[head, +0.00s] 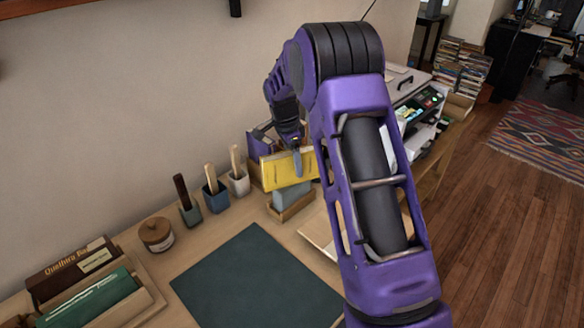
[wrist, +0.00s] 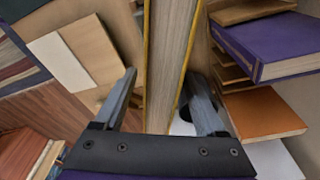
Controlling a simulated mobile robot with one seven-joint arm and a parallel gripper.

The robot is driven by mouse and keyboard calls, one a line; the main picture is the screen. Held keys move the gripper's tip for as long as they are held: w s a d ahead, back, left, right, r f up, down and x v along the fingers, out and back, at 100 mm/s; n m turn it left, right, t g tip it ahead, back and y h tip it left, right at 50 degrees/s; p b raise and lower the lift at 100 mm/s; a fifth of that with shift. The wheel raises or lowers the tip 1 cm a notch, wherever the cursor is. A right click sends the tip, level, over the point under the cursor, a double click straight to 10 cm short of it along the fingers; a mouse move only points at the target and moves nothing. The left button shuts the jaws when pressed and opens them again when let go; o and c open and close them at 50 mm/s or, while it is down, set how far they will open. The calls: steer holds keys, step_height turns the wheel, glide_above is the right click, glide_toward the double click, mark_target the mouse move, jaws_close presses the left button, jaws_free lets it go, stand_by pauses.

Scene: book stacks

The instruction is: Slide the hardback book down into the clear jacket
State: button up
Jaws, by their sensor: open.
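The yellow hardback book (head: 280,171) stands upright toward the back of the desk. A pale, translucent bluish sleeve, which looks like the clear jacket (head: 291,196), sits directly below it in a small wooden holder (head: 289,214). I cannot tell how much of the book is inside the sleeve. My gripper (head: 298,163) is at the book's upper part. In the wrist view my gripper (wrist: 161,103) is open, with one finger on each side of the book's page block (wrist: 170,50).
Tool cups (head: 215,195), a lidded jar (head: 156,234) and a tray with books (head: 145,303) line the desk's left. A dark green mat (head: 255,280) lies clear in front.

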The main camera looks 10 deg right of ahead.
jaws_close()
stand_by(0.3)
stand_by(0.4)
